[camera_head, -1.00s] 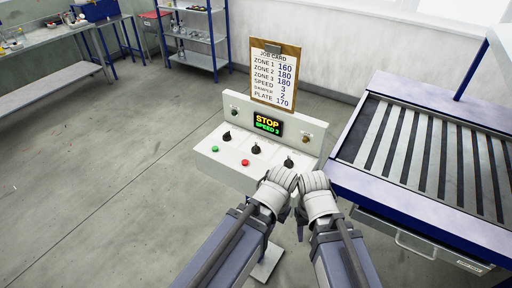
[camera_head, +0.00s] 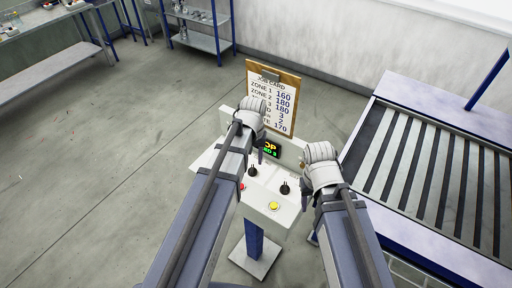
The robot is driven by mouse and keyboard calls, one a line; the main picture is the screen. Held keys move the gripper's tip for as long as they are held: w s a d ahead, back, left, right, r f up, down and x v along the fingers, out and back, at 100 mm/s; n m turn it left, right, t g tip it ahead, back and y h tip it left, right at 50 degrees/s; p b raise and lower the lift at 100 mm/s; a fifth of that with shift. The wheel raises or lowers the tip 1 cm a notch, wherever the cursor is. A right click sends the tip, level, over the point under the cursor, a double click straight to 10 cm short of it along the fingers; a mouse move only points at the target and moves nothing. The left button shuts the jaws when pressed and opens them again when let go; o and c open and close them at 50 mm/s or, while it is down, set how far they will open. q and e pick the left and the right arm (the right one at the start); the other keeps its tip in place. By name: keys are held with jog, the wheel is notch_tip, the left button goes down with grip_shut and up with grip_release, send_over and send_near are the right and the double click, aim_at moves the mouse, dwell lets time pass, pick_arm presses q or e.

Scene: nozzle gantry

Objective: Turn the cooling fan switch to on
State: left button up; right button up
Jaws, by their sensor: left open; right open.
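The white control panel (camera_head: 257,195) stands on a blue post in the middle. Two black knobs show on its sloped face, one in the middle (camera_head: 252,171) and one to the right (camera_head: 284,187). No fan label can be read, so I cannot tell which control is the cooling fan switch. The display (camera_head: 270,148) is partly covered. My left gripper (camera_head: 252,112) is open over the panel's upper left and its arm hides the left part. My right gripper (camera_head: 321,160) is open at the panel's right end. Neither visibly holds anything.
A red button (camera_head: 242,186) and a yellow button (camera_head: 274,206) sit on the panel's front. A clipboard job card (camera_head: 275,85) rises behind it, partly covered. A slatted table (camera_head: 400,90) stands close on the right. The floor to the left is clear.

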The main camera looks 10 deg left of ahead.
aim_at(252, 170)
pick_arm(q)
jog(key=shift+w+a+r, duration=0.35)
jog(key=shift+w+r, duration=0.1)
jog(key=shift+w, duration=0.05)
jog(key=shift+s, duration=0.1)
pick_arm(e)
jog(key=shift+r, duration=0.4)
pick_arm(q)
jog(key=shift+f, duration=0.1)
pick_arm(e)
jog(key=shift+f, duration=0.1)
pick_arm(q)
jog(key=shift+f+b, duration=0.85)
jog(key=shift+b, duration=0.05)
notch_tip(252, 170, down, 6)
jog(key=b, duration=0.6)
pick_arm(e)
notch_tip(252, 170, down, 8)
jog(key=shift+w+r, duration=0.15)
jog(key=shift+r, duration=0.05)
pick_arm(q)
jog(key=shift+c, duration=0.4)
grip_shut()
